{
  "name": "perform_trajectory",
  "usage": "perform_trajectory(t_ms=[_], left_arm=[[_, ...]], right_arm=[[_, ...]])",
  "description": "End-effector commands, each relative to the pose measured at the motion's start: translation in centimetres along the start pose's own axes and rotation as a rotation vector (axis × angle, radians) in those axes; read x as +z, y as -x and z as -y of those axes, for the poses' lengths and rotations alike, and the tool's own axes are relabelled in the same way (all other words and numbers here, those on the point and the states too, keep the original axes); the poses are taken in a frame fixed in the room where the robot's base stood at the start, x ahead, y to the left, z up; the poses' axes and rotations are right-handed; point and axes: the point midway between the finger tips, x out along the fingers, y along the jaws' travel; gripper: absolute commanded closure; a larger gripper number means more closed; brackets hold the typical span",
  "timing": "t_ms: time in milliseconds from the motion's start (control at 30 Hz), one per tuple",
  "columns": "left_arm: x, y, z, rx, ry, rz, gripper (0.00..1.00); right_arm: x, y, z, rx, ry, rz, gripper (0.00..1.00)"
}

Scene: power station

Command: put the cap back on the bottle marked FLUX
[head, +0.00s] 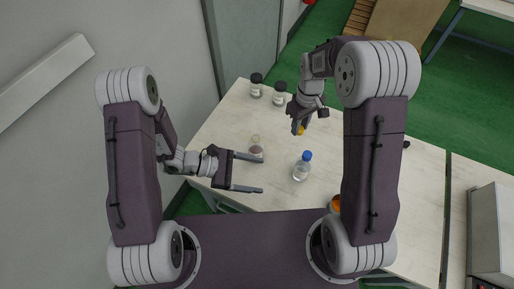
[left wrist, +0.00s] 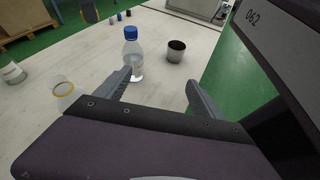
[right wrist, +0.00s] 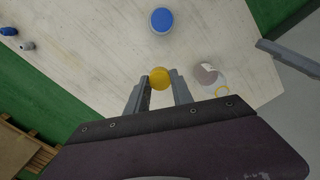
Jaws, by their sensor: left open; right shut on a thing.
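My right gripper (right wrist: 160,82) is shut on a yellow cap (right wrist: 160,77), held above the table; the cap also shows in the head view (head: 300,130). An uncapped clear bottle (head: 256,149) stands left of the cap in the head view. It has a yellow ring at its neck in the left wrist view (left wrist: 64,90) and is right of the cap in the right wrist view (right wrist: 207,74). No FLUX mark is readable. My left gripper (head: 262,173) is open and empty, its fingers close to the uncapped bottle in the head view.
A blue-capped clear bottle (head: 302,168) stands right of the uncapped one. Two dark-capped bottles (head: 256,87) (head: 279,93) stand at the far edge. A dark-mouthed cup (left wrist: 176,52) shows in the left wrist view. An orange thing (head: 336,204) is partly hidden by my right arm.

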Motion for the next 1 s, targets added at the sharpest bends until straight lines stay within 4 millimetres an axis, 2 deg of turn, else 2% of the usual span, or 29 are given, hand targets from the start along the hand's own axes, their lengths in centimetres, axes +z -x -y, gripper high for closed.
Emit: perform_trajectory(t_ms=[33, 100, 200, 300, 400, 533, 833, 1000], left_arm=[[-0.5, -0.2, -1.5, 0.087, 0.08, 0.025, 0.22], [-2.1, -0.3, -4.0, 0.229, 0.178, 0.046, 0.22], [-5.0, 0.2, -6.5, 0.409, 0.284, 0.047, 0.22], [-7.6, 1.0, -8.0, 0.543, 0.352, 0.029, 0.22], [-9.4, 1.7, -8.7, 0.625, 0.387, 0.01, 0.22], [-10.3, 2.0, -9.0, 0.663, 0.401, -0.002, 0.22], [-10.3, 1.9, -9.1, 0.662, 0.4, -0.002, 0.22], [-10.5, 0.2, -10.2, 0.656, 0.396, -0.003, 0.22]], right_arm=[[-1.8, 1.0, 1.8, 0.001, 0.029, -0.002, 1.0], [-3.9, 1.9, 4.2, 0.0, 0.054, -0.001, 1.0], [-6.1, 3.0, 7.4, 0.0, 0.085, -0.001, 1.0], [-7.5, 3.7, 9.9, 0.0, 0.108, -0.001, 1.0], [-8.2, 4.1, 11.4, 0.0, 0.119, 0.0, 1.0], [-8.5, 4.2, 12.1, 0.0, 0.122, 0.0, 1.0], [-8.5, 4.2, 12.0, 0.0, 0.122, 0.0, 1.0], [-8.5, 4.2, 12.0, 0.0, 0.122, 0.0, 1.0]])
